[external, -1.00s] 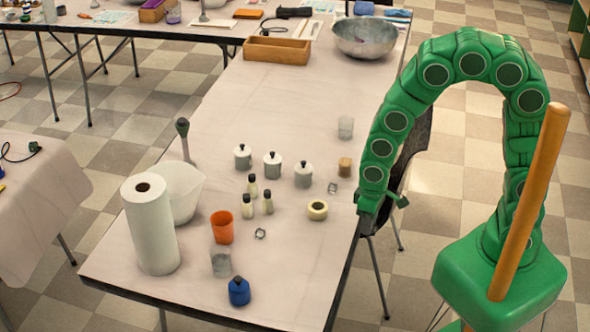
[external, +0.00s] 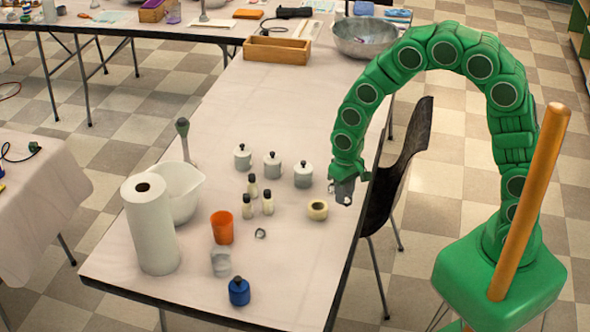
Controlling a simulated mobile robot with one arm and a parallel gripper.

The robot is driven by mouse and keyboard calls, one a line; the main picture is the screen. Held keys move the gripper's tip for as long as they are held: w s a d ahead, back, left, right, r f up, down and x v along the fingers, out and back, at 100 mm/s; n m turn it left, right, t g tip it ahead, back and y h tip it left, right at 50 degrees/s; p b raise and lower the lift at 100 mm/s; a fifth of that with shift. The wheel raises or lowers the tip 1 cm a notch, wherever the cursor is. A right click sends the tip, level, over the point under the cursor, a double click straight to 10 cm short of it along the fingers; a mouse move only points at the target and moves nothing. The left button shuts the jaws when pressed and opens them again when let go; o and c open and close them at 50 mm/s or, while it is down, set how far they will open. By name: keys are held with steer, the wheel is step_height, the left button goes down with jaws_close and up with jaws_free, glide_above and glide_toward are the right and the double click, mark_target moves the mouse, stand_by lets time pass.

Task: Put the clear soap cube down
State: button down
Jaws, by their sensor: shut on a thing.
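I cannot tell whether the cube touches the table. A small clear piece (external: 331,187) shows just left of the jaws, and another (external: 260,233) lies near the orange cup.
A black chair (external: 400,170) is close right. The front right tabletop is clear.

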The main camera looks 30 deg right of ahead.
steer(key=w+d+m, duration=0.6)
steer(key=w+d, duration=0.4)
steer(key=w, duration=0.5)
steer(key=w+d+m, duration=0.5)
steer(key=w+d, duration=0.6)
steer(key=w, duration=0.3)
glide_toward(320, 143)
steer(key=shift+s+d+f, duration=0.1)
steer(key=shift+s+f, duration=0.05)
steer(key=shift+s, duration=0.4)
steer(key=shift+s+f, duration=0.15)
steer(key=shift+s, duration=0.45)
steer(key=shift+w+f, duration=0.2)
steer(key=shift+f, duration=0.2)
steer(key=shift+w+f, duration=0.45)
steer(key=shift+w, duration=0.1)
steer(key=shift+w+f, duration=0.3)
steer(key=shift+f, duration=1.65)
